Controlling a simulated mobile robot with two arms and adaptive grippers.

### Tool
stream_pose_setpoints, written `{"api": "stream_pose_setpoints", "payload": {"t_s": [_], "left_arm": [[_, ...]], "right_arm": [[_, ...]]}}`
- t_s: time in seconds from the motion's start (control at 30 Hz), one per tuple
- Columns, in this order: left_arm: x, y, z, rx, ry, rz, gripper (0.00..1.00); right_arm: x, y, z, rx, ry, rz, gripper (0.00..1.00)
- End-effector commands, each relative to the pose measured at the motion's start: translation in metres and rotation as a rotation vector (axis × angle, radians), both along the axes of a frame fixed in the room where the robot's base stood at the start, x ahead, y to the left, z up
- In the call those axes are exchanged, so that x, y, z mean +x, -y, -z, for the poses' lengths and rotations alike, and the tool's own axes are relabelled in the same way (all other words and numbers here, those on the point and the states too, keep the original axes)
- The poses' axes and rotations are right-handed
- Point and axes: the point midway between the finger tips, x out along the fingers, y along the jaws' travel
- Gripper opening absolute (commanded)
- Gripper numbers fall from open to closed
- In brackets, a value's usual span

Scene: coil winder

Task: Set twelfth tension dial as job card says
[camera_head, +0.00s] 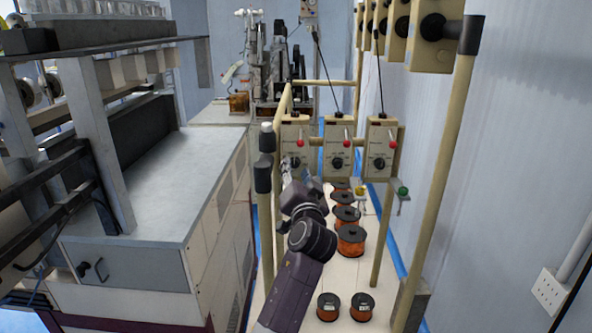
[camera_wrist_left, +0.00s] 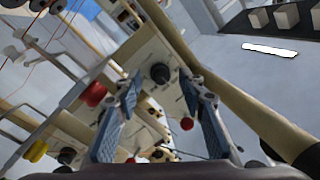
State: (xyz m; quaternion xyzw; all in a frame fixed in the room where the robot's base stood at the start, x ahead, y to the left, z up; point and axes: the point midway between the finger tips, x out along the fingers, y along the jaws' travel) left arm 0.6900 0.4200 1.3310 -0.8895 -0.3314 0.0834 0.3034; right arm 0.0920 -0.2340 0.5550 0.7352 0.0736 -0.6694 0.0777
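Three cream tension boxes stand in a row on a tube frame in the head view: left (camera_head: 294,133), middle (camera_head: 337,140) and right (camera_head: 379,150). A black dial (camera_wrist_left: 160,73) on a cream box face shows beyond the gap between the fingertips. Dial markings are too small to read. I cannot make out a job card. My right gripper is out of view.
Copper wire spools (camera_head: 350,240) stand on the white shelf under the boxes. A tube post (camera_head: 440,180) rises at the right, with more boxes (camera_head: 432,30) overhead. A grey-topped machine cabinet (camera_head: 150,190) fills the left side. A yellow post (camera_wrist_left: 245,100) passes close to the gripper.

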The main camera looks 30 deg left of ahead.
Motion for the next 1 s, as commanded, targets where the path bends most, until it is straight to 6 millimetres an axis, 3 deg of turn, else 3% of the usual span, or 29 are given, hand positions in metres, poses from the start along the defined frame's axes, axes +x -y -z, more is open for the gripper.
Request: {"api": "stream_pose_setpoints", "payload": {"t_s": [0.5,1.0], "left_arm": [[-0.075,0.064,0.006,-0.002,-0.001,0.001,0.37],[-0.084,0.071,0.006,0.001,-0.001,0.000,0.37]], "right_arm": [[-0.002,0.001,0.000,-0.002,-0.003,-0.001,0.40],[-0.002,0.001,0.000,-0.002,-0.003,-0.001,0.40]]}}
